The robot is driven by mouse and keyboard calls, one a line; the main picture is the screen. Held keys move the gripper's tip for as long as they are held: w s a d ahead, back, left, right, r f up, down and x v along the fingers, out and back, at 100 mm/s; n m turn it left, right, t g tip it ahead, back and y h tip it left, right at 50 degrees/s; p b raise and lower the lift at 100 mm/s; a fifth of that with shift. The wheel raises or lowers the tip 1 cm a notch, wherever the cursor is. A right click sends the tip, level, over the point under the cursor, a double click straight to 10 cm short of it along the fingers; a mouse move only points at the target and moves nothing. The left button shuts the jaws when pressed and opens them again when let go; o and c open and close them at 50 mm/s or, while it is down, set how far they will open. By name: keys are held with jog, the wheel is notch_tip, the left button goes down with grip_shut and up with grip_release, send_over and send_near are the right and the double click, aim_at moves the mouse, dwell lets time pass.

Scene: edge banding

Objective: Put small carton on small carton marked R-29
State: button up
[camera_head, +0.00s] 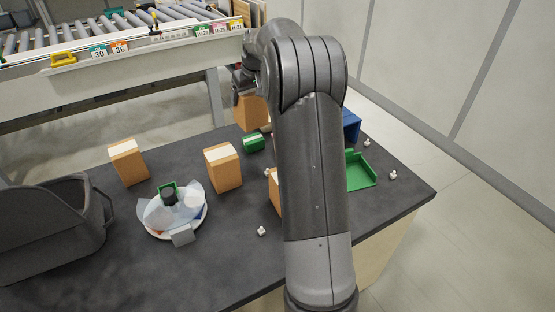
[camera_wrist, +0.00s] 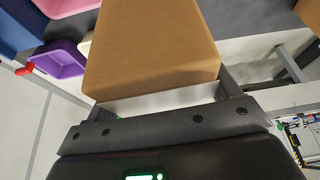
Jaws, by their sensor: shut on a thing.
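My gripper (camera_wrist: 160,95) is shut on a brown small carton (camera_wrist: 150,45), which fills the upper middle of the wrist view between the fingers. In the head view this carton (camera_head: 250,112) shows beneath my gripper (camera_head: 243,88), near the table's back edge, partly hidden by my arm. Two brown small cartons with white tops stand upright on the table, one at the left (camera_head: 130,163) and one in the middle (camera_head: 223,169). A sliver of another brown carton (camera_head: 274,192) shows beside my arm, which hides the rest. I cannot read an R-29 mark on any carton.
The dark table (camera_head: 225,240) also holds a grey bin (camera_head: 50,235), a round white dish (camera_head: 175,220) with a bag, a green box (camera_head: 253,142), a green tray (camera_head: 361,172), a blue bin (camera_head: 351,126) and small white pieces. A roller conveyor (camera_head: 110,60) with number tags stands behind.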

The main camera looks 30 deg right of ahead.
jog(key=s+d+r, duration=0.2)
jog(key=s+r, duration=0.1)
jog(key=s, duration=0.9)
jog(key=s+d+r+m, duration=0.1)
jog(key=s+d+r, duration=0.25)
jog(key=s, duration=0.75)
jog(key=s+d+r, duration=0.1)
jog(key=s+r, duration=0.3)
jog(key=s, duration=0.8)
jog(key=w+a+f, duration=0.7)
jog(key=w+f, duration=0.1)
jog(key=f, duration=0.3)
jog(key=shift+w+f, duration=0.25)
jog(key=shift+f, duration=0.2)
jog(key=o, duration=1.3)
jog(key=shift+c, duration=0.2)
jog(key=shift+r, duration=0.15)
